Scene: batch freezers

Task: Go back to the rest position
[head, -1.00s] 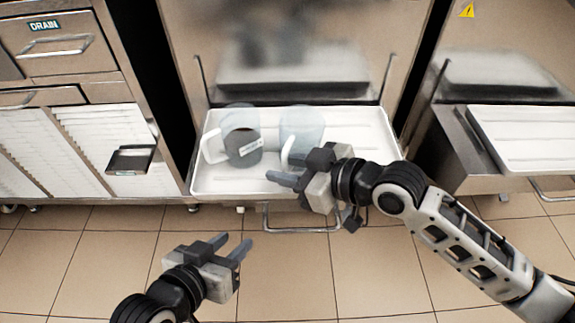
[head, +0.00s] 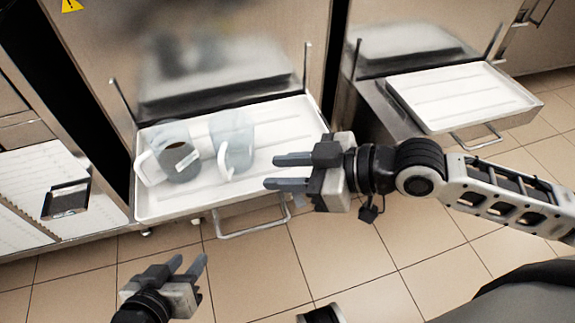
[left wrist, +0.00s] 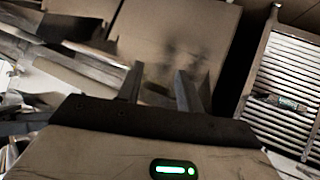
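My left gripper (head: 189,268) is open and empty, low at the left in the head view, over the floor in front of the freezer. Its two fingers also show apart in the left wrist view (left wrist: 160,85), with nothing between them. My right gripper (head: 277,172) is open with its fingers pointing left. In the head view it appears just right of the near tray's front edge, with nothing between its fingers. Two clear jugs stand on the tray. The left jug (head: 176,143) holds something dark and has a label; the right jug (head: 233,135) looks empty.
The white tray (head: 170,205) sits at the front of a steel freezer, with a metal bar handle (head: 253,231) below it. A second white tray (head: 465,97) is at the right and looks empty. White slatted panels (head: 35,180) stand at the left. The tiled floor (head: 340,255) is clear.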

